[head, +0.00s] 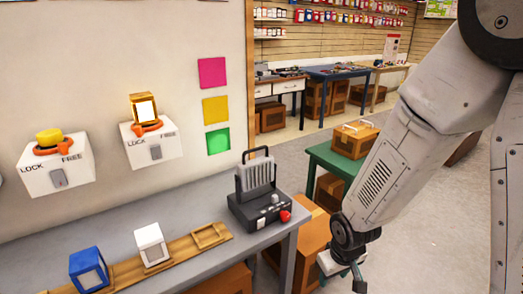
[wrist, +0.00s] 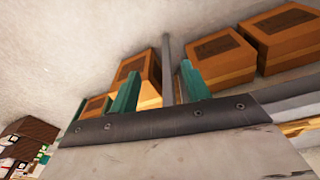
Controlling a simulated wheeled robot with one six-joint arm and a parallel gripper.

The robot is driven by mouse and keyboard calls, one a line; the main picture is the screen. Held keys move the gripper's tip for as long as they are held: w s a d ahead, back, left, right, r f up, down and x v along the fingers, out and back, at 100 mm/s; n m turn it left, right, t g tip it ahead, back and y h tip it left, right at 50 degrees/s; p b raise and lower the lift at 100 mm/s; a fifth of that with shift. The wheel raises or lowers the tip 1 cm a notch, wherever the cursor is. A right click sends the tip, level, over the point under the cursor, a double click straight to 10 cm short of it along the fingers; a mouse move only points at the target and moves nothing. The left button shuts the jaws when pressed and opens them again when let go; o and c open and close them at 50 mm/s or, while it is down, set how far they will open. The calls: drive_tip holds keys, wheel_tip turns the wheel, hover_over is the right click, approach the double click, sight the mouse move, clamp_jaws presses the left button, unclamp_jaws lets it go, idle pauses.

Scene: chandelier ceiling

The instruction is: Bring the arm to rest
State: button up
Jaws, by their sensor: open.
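My gripper (head: 343,280) hangs low at the right of the head view, at the end of my grey arm. It is just right of the grey table's (head: 200,276) right end and points downward. In the wrist view my gripper (wrist: 158,85) shows two green fingers spread apart with nothing between them. Brown boxes (wrist: 220,58) lie beyond the fingers there, apart from them as far as I can tell.
On the grey table stand a blue block (head: 88,268), a white block (head: 151,244), a wooden rack (head: 211,236) and a dark device (head: 262,208) with a red knob. Two lock boxes (head: 60,178) are on the wall. A green table (head: 325,160) and boxes stand behind my arm.

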drive_tip(key=s+d+r+m, duration=0.1)
drive_tip(key=s+d+r, duration=0.1)
drive_tip(key=s+r, duration=0.4)
drive_tip(key=s+d+r+m, duration=0.1)
drive_tip(key=s+d+r, duration=0.2)
drive_tip(key=r, duration=0.9)
drive_tip(key=s+d+r+m, duration=0.2)
drive_tip(key=s+r, duration=0.7)
drive_tip(key=r, duration=0.1)
drive_tip(key=shift+d, duration=0.4)
drive_tip(key=shift+s, duration=0.1)
drive_tip(key=shift+c, duration=0.4)
